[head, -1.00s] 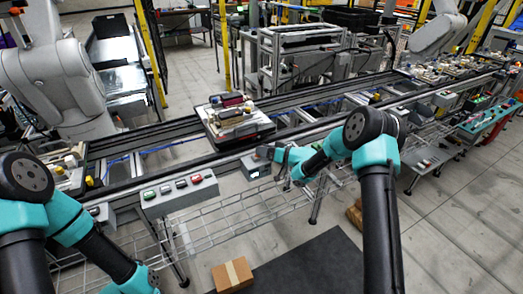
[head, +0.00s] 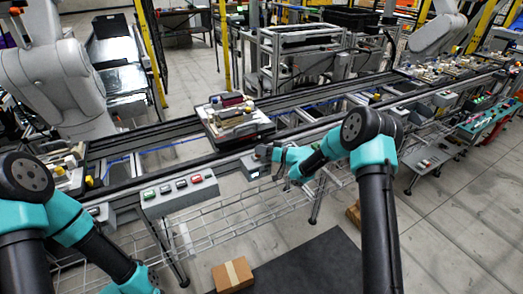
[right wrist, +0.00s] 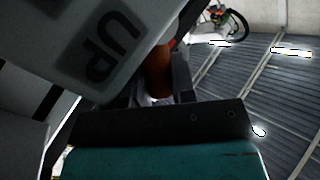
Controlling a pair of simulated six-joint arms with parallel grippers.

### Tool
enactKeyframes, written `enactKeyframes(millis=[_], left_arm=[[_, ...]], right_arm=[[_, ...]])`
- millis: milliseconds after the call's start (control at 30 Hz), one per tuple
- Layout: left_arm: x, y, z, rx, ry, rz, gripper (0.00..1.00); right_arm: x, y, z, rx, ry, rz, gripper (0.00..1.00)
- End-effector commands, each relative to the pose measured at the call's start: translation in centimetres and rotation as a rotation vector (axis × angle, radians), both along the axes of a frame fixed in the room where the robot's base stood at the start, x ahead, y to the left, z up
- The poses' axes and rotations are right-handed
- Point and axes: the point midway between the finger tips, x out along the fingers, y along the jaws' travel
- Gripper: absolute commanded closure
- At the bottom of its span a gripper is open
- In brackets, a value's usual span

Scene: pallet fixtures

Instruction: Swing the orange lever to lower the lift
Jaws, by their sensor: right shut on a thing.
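The orange lever (right wrist: 158,75) shows in the right wrist view as a short orange-brown post beside a pale box marked "UP" (right wrist: 112,40). My right gripper (right wrist: 160,88) is shut on it, with dark fingers on both sides. In the head view my right gripper (head: 265,153) is at the small grey control box (head: 255,167) on the near side of the conveyor; the lever is hidden there. A dark pallet (head: 240,135) carrying several parts sits across the conveyor rails just behind the box. The lift beneath it is hidden. My left gripper is out of view.
A grey panel with coloured buttons (head: 180,195) is on the near rail, left of the control box. A wire mesh shelf (head: 225,217) runs below the conveyor. A cardboard box (head: 233,274) lies on the floor.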

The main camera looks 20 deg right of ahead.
Motion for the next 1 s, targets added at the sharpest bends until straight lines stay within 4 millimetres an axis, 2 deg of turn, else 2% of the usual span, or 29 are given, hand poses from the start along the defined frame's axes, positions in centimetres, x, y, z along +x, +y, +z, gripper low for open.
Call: enactKeyframes(millis=[467,1000], left_arm=[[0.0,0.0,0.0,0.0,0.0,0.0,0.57],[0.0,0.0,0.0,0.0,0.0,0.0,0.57]], right_arm=[[-0.1,0.5,0.4,-0.122,-0.027,-0.001,0.99],[-0.6,2.7,1.1,-0.572,-0.125,0.001,0.99]])
